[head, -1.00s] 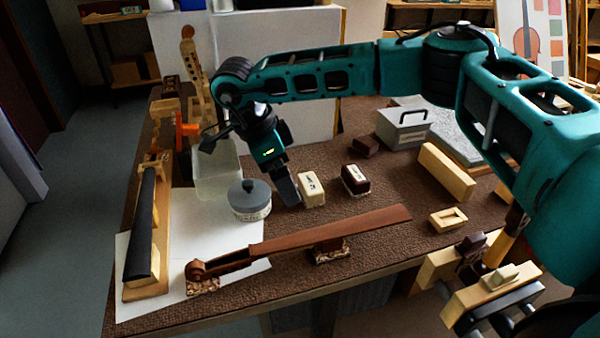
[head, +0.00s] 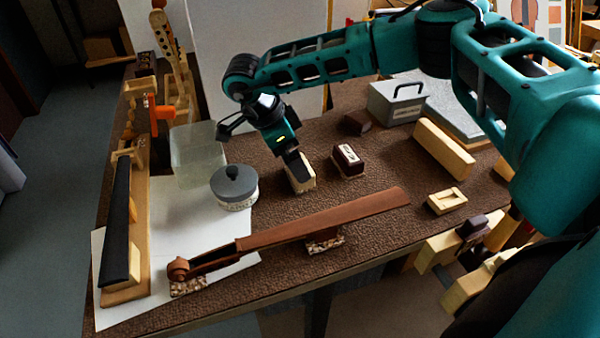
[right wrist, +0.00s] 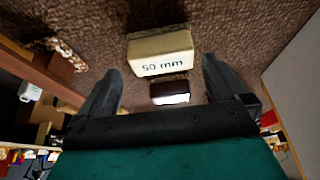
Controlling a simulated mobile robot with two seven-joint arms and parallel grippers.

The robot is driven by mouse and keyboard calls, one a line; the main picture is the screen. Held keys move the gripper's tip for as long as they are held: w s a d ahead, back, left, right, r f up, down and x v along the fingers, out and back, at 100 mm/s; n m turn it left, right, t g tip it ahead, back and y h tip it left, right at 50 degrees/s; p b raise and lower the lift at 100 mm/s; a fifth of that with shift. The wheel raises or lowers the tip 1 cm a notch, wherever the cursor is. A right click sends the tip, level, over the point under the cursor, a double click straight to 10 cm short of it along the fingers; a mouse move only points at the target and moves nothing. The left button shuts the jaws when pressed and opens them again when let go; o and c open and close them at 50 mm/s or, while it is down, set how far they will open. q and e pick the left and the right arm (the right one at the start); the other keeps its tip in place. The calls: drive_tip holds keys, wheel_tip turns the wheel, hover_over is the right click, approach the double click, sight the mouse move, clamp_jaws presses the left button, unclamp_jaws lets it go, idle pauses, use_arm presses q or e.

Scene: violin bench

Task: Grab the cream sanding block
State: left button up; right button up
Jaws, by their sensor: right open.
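The cream sanding block (head: 303,184) sits on the brown bench mat, partly hidden by my right gripper (head: 296,167) in the head view. The right wrist view shows the block (right wrist: 160,58) with "50 mm" printed on it. There the open fingers of my right gripper (right wrist: 160,72) stand to either side of the block's line, with the block just beyond the tips. I see no contact. My left gripper is in neither view.
A dark sanding block (head: 348,160) stands just right of the cream one. A grey lidded pot (head: 234,188) is to the left. A brown violin neck (head: 320,218) lies in front. A grey box (head: 396,103) and a wooden block (head: 443,148) are further right.

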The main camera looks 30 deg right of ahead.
drive_tip(key=x, duration=0.4)
drive_tip(key=shift+d+f+b, duration=0.25)
drive_tip(key=shift+f+b, duration=0.1)
drive_tip(key=c, duration=0.8)
drive_tip(key=shift+r, duration=0.1)
